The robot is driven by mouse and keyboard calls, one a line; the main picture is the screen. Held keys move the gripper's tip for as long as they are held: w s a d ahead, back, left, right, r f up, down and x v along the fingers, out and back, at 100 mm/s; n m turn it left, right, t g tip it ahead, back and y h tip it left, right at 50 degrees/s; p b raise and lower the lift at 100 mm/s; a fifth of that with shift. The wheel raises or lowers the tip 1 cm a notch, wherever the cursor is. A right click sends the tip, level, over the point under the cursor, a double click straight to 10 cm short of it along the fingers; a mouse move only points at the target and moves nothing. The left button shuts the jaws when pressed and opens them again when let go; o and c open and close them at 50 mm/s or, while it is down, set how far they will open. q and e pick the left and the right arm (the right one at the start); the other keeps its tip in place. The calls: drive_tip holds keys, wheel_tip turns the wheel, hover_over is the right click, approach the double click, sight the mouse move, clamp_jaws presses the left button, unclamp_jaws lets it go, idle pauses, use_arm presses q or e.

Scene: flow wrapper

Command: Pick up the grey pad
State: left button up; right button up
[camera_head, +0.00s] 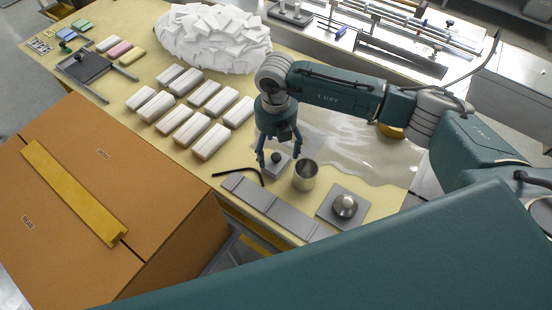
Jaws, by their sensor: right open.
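A small square grey pad (269,171) with a dark round knob on top lies on the yellow table (190,185), left of a metal cup. My right gripper (279,157) points down over it. Its two fingers are apart, one on each side of the knob, and nothing is held between them. I cannot tell whether the fingertips touch the pad. My left gripper is not in view.
The metal cup (305,177) stands close to the right finger. A grey plate (328,211) bears a metal dome. Flat grey plates (254,194) and a black curved strip lie in front. White blocks (211,141) stand in rows at left; an orange-brown box (120,170) is nearest.

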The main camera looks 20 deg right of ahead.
sight(276, 157)
drive_tip(key=shift+f, duration=0.3)
drive_tip(key=shift+w+f, duration=0.15)
drive_tip(key=shift+f, duration=0.25)
wheel_tip(276, 157, down, 4)
drive_tip(key=shift+d+r+p, duration=0.1)
drive_tip(key=shift+r+p, duration=0.05)
drive_tip(key=shift+p, duration=1.05)
drive_tip(key=shift+f, duration=0.5)
drive_tip(key=shift+w+f, duration=0.1)
drive_tip(key=c, duration=1.2)
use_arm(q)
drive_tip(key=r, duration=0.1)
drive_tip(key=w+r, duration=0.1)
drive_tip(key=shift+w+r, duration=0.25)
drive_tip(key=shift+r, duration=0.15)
